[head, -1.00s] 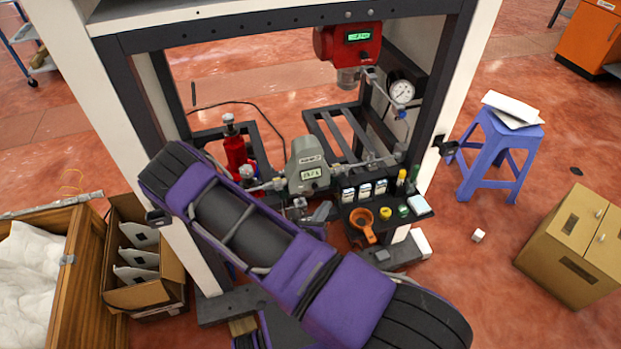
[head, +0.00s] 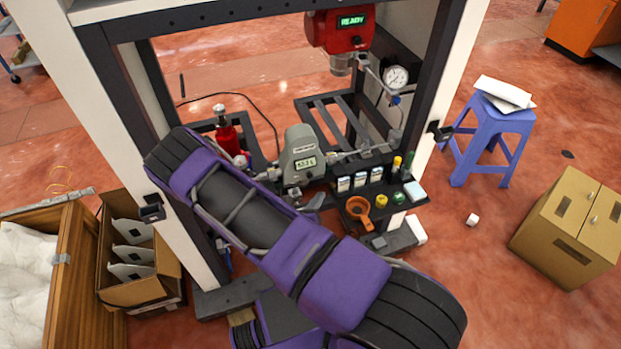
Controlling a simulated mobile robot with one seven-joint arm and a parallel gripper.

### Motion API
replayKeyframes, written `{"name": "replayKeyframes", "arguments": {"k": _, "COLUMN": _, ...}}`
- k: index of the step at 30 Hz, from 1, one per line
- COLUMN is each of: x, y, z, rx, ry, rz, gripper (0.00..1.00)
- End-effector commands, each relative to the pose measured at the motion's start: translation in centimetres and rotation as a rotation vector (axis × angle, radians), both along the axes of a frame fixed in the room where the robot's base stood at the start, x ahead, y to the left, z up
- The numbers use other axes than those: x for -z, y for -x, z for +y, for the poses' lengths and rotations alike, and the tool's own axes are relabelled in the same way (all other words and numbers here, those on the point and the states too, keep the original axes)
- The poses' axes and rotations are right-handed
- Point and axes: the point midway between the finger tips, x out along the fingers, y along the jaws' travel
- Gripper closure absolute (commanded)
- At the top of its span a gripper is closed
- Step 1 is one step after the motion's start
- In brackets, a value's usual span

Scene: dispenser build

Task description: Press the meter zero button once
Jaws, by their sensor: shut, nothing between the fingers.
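The meter is a grey-green housing (head: 300,150) in the pipe line inside the dark frame, with a small lit display (head: 305,163) on its front. The digits are too small to read surely, and I cannot make out the zero button. My purple and black arm crosses the foreground diagonally, in front of the lower left of the meter area. My gripper does not show in the head view.
A red unit (head: 341,30) with a green display hangs above, beside a round gauge (head: 396,77). Small bottles, an orange funnel (head: 359,209) and caps sit on the shelf below right. A red bottle (head: 227,137) stands left. Frame posts flank the opening.

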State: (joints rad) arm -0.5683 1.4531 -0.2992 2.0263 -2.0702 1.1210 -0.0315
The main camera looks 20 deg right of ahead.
Motion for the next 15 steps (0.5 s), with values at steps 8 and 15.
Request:
{"name": "replayKeyframes", "arguments": {"k": 8, "x": 0.2, "y": -3.6, "z": 0.0, "rx": 0.001, "ry": 0.000, "rz": -0.002, "gripper": 1.00}}
{"name": "replayKeyframes", "arguments": {"k": 15, "x": 0.0, "y": -5.0, "z": -0.1, "rx": 0.000, "ry": 0.001, "rz": -0.001, "gripper": 1.00}}
